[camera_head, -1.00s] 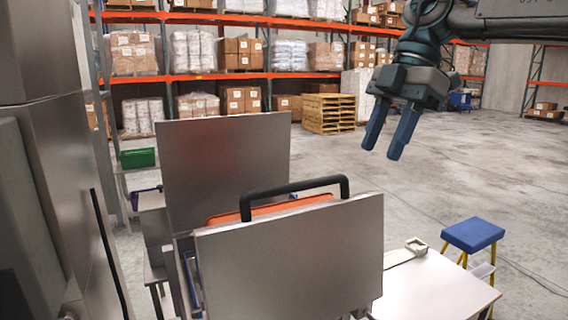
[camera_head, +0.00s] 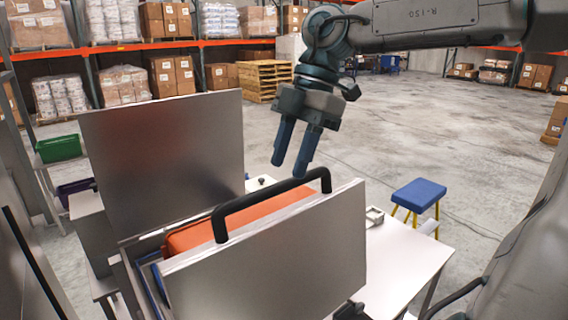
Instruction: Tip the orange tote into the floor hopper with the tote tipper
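The orange tote (camera_head: 196,236) sits inside the tote tipper, between its two upright metal side plates. The near plate (camera_head: 285,262) hides much of the tote. The far plate (camera_head: 165,145) stands behind it. A black bar handle (camera_head: 268,197) arches above the tote and the near plate. My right gripper (camera_head: 289,170) hangs above the handle's right end, fingers pointing down with a gap between them. It looks open and empty, apart from the handle as far as I can tell. My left gripper is out of view. I cannot make out the floor hopper.
A white table (camera_head: 398,262) stands right of the tipper, with a blue-topped step stool (camera_head: 419,191) beyond it. Green (camera_head: 59,148) and purple (camera_head: 75,190) bins are at the left. Open concrete floor (camera_head: 440,130) lies at the right; racks are behind.

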